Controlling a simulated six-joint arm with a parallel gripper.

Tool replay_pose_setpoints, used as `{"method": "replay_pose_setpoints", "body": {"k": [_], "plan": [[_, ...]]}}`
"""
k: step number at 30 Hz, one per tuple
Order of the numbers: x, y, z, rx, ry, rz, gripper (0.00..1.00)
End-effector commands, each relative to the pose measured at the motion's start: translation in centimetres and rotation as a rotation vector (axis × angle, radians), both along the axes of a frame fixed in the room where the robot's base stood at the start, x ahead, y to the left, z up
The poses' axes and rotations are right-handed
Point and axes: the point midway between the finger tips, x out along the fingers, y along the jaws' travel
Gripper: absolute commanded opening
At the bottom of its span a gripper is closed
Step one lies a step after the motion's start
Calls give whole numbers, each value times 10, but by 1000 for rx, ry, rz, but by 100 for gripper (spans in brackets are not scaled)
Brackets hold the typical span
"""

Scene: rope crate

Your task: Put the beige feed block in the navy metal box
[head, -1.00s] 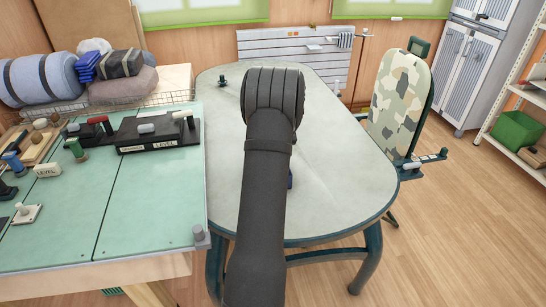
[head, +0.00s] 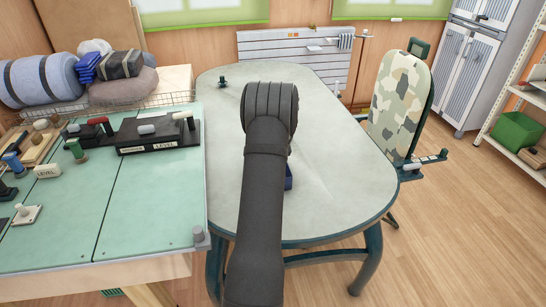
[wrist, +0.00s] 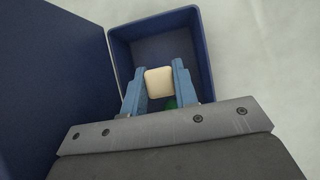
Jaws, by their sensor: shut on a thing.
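The beige feed block (wrist: 159,83) is held between the two blue fingers of my gripper (wrist: 159,86) in the wrist view. The navy metal box (wrist: 203,42) is open at the top and lies under the block and fingers. The block appears over the box's opening; how far down it is I cannot tell. A wide navy panel (wrist: 50,75) fills the left of the wrist view; it may be the box's lid. In the head view my arm hides the block and the fingers, and only a small navy edge (head: 289,177) of the box shows beside it.
The box stands on a pale oval table (head: 335,190) with much free room around it. A green-topped workbench (head: 150,215) with levers and blocks adjoins on the left. A camouflage-patterned chair (head: 400,105) stands at the right. Something green (wrist: 171,102) shows below the block.

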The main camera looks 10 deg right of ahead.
Motion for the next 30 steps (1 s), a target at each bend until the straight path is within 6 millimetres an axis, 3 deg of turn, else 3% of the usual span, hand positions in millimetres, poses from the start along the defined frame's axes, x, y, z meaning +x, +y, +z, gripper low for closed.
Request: {"method": "replay_pose_setpoints", "body": {"k": [9, 10, 12, 13, 23, 30], "plan": [[0, 0, -7, 0, 0, 0, 1], [0, 0, -7, 0, 0, 0, 32], [0, 0, -7, 0, 0, 0, 46], [0, 0, -7, 0, 0, 0, 48], [0, 0, -3, 0, -1, 0, 48], [-11, -1, 25, 0, -2, -2, 48]]}}
